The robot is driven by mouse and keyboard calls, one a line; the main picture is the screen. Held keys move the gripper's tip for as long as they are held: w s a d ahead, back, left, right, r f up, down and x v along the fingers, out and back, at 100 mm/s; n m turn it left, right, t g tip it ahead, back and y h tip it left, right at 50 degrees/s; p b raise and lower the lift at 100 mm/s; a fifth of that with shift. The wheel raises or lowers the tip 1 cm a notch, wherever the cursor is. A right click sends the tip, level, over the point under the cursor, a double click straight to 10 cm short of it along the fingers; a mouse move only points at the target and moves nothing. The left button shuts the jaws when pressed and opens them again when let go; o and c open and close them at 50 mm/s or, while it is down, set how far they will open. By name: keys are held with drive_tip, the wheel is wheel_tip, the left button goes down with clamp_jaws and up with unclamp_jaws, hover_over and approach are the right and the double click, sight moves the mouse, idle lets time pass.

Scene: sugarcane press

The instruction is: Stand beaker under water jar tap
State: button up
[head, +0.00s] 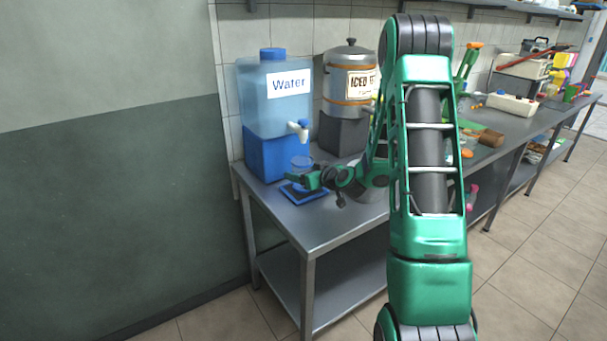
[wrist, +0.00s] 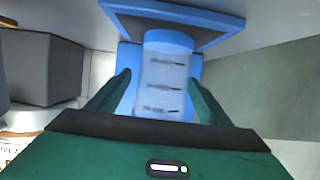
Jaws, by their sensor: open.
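The water jar (head: 272,95) is a translucent blue tank with a "Water" label, on a blue base (head: 278,155) at the table's left end. Its white tap (head: 299,128) with a blue handle sticks out at the front right. The clear beaker (head: 302,162) is below the tap, over a blue drip tray (head: 292,196). In the wrist view, the beaker (wrist: 166,75) shows dark graduation marks, with its far end at the tray (wrist: 225,22). My gripper (head: 305,181) is open, its fingers on either side of the beaker (wrist: 163,95). Finger contact is unclear.
A metal iced tea dispenser (head: 348,85) on a dark grey block (head: 342,134) stands right of the jar. My arm hides part of the steel table (head: 325,222). Several other items lie farther right along the counter. A plain wall (head: 110,150) is at left.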

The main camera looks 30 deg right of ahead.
drive_tip(key=v, duration=1.2)
drive_tip(key=s+a+n+g+y, duration=0.2)
drive_tip(key=s+a+g, duration=0.4)
drive_tip(key=s+a, duration=0.25)
drive_tip(key=s+r+m+g+h, duration=0.1)
drive_tip(key=s+m+g, duration=0.3)
drive_tip(key=s, duration=0.9)
drive_tip(key=s+d+r+m+g+h, duration=0.1)
drive_tip(key=s+r+m+g, duration=0.3)
drive_tip(key=s, duration=1)
drive_tip(key=shift+d+m, duration=0.2)
drive_tip(key=shift+m, duration=0.2)
drive_tip(key=shift+r, duration=0.1)
